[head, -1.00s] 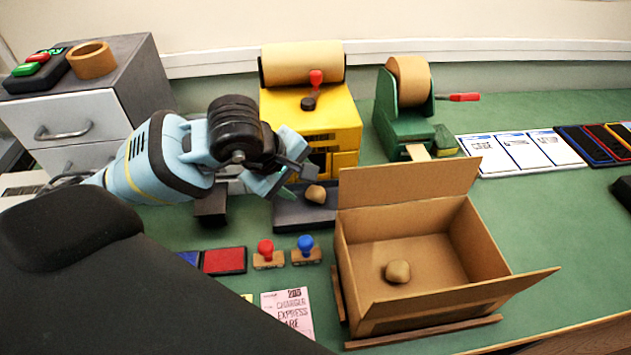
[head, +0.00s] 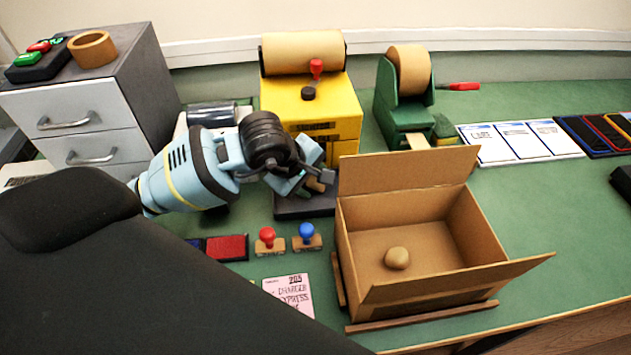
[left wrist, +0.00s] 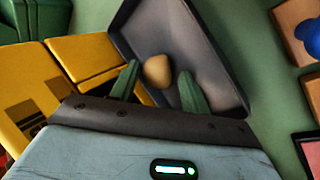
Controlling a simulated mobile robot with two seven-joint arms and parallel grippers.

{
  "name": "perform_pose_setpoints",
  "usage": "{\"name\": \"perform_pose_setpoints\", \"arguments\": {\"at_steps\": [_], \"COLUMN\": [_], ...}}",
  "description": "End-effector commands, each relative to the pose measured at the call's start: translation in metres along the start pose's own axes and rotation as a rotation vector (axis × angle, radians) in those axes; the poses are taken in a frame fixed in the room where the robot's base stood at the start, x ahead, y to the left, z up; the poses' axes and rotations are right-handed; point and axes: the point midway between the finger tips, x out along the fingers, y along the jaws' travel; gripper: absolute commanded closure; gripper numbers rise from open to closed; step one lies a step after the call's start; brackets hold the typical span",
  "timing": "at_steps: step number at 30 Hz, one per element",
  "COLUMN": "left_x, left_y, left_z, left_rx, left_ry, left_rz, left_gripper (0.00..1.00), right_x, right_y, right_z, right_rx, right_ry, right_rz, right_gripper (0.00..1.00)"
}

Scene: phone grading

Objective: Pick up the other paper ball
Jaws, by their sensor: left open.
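One paper ball (head: 397,258) lies in the open cardboard box (head: 400,235). The other paper ball (left wrist: 158,71) is a tan lump in the dark tray (left wrist: 205,50) in front of the yellow machine. My left gripper (left wrist: 158,88) is open, its two green fingers on either side of this ball's near part, with gaps visible. In the head view my left gripper (head: 318,182) is over the tray (head: 300,208) and hides most of that ball. My right gripper is not in view.
The yellow paper machine (head: 330,120) stands just behind the tray. The cardboard box's raised flap (head: 405,180) is close to the right. A red stamp (head: 267,238) and a blue stamp (head: 307,235) stand in front of the tray.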

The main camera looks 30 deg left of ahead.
Motion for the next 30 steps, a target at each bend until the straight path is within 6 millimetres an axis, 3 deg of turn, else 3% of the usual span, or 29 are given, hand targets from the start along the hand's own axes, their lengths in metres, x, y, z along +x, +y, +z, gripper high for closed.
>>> {"name": "perform_pose_setpoints", "arguments": {"at_steps": [8, 15, 25, 30], "left_x": [0.004, 0.004, 0.001, -0.018], "left_y": [0.000, 0.000, 0.002, 0.013], "left_z": [0.000, 0.000, 0.000, -0.001], "left_rx": [0.001, 0.001, 0.001, 0.003], "left_ry": [0.000, 0.001, 0.001, 0.003], "left_rz": [0.000, 0.000, 0.002, 0.006], "left_gripper": [0.54, 0.81, 0.82, 0.82], "right_x": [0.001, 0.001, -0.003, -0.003], "right_y": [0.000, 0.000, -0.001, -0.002], "right_z": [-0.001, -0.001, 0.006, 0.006], "right_rx": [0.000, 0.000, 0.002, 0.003], "right_ry": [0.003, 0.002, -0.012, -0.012], "right_rz": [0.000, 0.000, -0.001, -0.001], "right_gripper": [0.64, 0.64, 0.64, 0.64]}}
